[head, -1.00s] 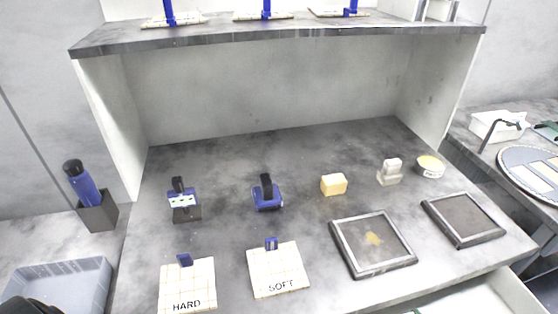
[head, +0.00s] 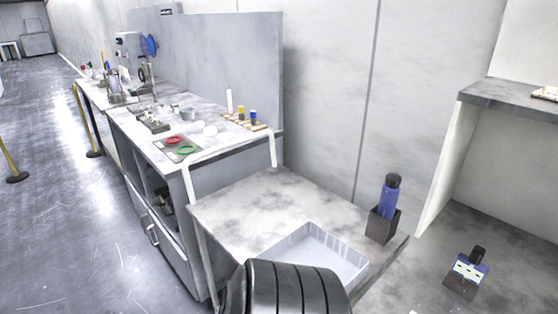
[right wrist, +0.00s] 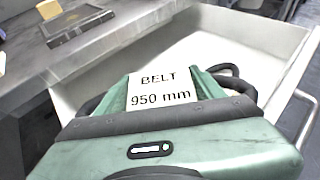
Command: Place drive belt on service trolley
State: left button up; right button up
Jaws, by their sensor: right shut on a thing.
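In the right wrist view, the drive belt (right wrist: 238,84) is a black loop with a white label reading "BELT 950 mm". My right gripper (right wrist: 163,85) is shut on it, and the label covers much of the grip. The belt is above an open white drawer (right wrist: 200,50); I cannot tell whether they touch. The right gripper is outside the head view. My left gripper is in neither current view. No surface in view is marked as the service trolley, so I cannot tell which one it is.
In the head view, a grey tray (head: 345,262) lies on a low grey table (head: 235,213), bare on its left part. A blue bottle stands in a dark holder (head: 381,226) at the table's right. A long cluttered workbench (head: 170,160) stands beyond, with open floor (head: 60,200) left.

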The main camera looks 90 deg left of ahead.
aim_at(259, 209)
jog(key=k+j+u, duration=0.1)
jog(key=k+u, duration=0.15)
jog(key=k, duration=0.3)
jog(key=k+j+u, duration=0.25)
jog(key=k, duration=0.3)
jog(key=j+u, duration=0.45)
jog(key=i+j+u, duration=0.1)
jog(key=u, duration=0.3)
jog(key=i+j+u, duration=0.15)
jog(key=j+u, duration=0.3)
